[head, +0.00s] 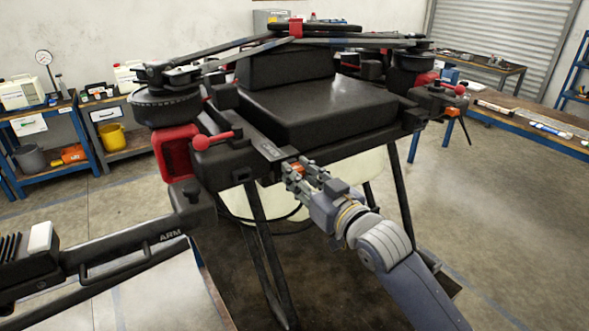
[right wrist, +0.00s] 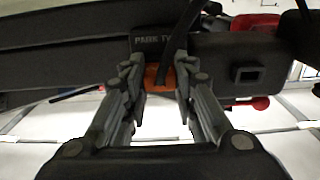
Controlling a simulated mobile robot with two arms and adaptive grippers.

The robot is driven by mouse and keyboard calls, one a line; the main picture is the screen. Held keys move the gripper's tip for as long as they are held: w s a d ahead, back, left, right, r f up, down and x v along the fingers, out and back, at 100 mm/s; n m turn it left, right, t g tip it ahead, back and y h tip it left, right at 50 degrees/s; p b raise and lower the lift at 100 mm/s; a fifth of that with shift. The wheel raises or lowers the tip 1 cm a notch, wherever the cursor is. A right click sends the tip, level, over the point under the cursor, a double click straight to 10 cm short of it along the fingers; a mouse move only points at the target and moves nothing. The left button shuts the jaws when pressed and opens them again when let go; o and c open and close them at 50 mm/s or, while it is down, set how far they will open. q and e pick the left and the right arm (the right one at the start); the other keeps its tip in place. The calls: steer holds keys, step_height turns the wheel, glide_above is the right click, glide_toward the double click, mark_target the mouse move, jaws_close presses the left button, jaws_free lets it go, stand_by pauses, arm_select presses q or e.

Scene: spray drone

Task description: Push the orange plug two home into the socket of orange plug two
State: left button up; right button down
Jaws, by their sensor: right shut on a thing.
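The orange plug two (right wrist: 158,77) shows between the fingers of my right gripper (right wrist: 158,82) in the right wrist view, with a black cable running up from it. My right gripper (head: 299,172) is shut on it, at the front side of the black drone (head: 330,108). In the head view only a small orange spot shows between the fingers. The socket mouth is hidden behind plug and fingers, so I cannot tell how deep the plug is. My left gripper is not in view.
A square opening (right wrist: 247,74) shows on the drone body right of the plug. A folded drone arm marked ARM (head: 170,237) reaches to the lower left. Landing legs (head: 268,265) stand below. Benches with equipment line the walls; open floor (head: 500,200) lies to the right.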

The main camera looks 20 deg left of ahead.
steer(key=shift+d, duration=0.1)
steer(key=shift+p+v, duration=1.45)
steer(key=shift+v, duration=1.5)
